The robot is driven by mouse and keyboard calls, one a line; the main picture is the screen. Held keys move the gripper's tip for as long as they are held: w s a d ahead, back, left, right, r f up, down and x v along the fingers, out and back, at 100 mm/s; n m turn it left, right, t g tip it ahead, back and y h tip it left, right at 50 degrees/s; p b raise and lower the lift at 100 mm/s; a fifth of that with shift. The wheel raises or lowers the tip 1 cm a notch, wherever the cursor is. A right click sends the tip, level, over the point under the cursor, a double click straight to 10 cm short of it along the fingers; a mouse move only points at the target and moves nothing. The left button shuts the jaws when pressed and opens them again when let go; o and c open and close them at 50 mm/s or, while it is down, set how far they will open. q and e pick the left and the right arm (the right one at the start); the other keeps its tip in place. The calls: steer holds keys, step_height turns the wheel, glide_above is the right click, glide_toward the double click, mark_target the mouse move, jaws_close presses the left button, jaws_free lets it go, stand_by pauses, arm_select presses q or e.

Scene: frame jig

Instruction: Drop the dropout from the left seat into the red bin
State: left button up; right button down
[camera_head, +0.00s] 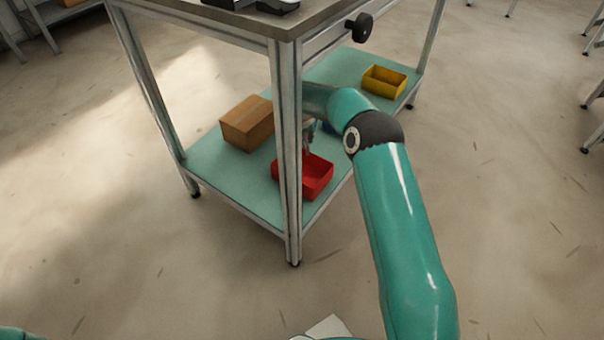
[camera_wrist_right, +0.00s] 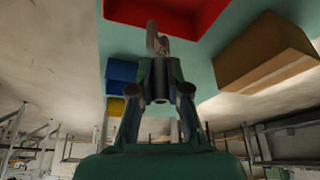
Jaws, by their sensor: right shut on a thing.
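The red bin (camera_head: 318,182) stands on the lower shelf of the table, partly hidden by the near table leg. It also shows at the top of the right wrist view (camera_wrist_right: 122,12). My right gripper (camera_head: 307,137) hangs over the bin from its far side. In the right wrist view its fingers (camera_wrist_right: 160,72) are shut on a small grey-brown piece, the dropout (camera_wrist_right: 153,36), which sticks out in front of the bin. The piece appears to be above the bin, clear of its walls. My left gripper is out of view. The left seat cannot be made out.
A cardboard box (camera_head: 247,124) stands left of the red bin on the shelf (camera_head: 218,168). A yellow bin (camera_head: 384,81) is at the back right. A blue bin (camera_wrist_right: 121,76) is mostly hidden behind my right arm in the head view. The table leg (camera_head: 289,150) stands close to the gripper.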

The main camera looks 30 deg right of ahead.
mark_target(307, 144)
steer(key=shift+s+d+f+b, duration=0.1)
steer(key=shift+f+b, duration=0.5)
steer(key=shift+f, duration=0.65)
steer(key=shift+d+f+b, duration=0.1)
steer(key=shift+f+b, duration=0.45)
steer(key=shift+f, duration=0.65)
steer(key=c, duration=1.1)
jaws_free()
steer(key=shift+o, duration=0.2)
steer(key=shift+r, duration=0.1)
steer(key=v, duration=0.7)
steer(key=shift+a+r, duration=0.1)
steer(key=shift+r, duration=0.05)
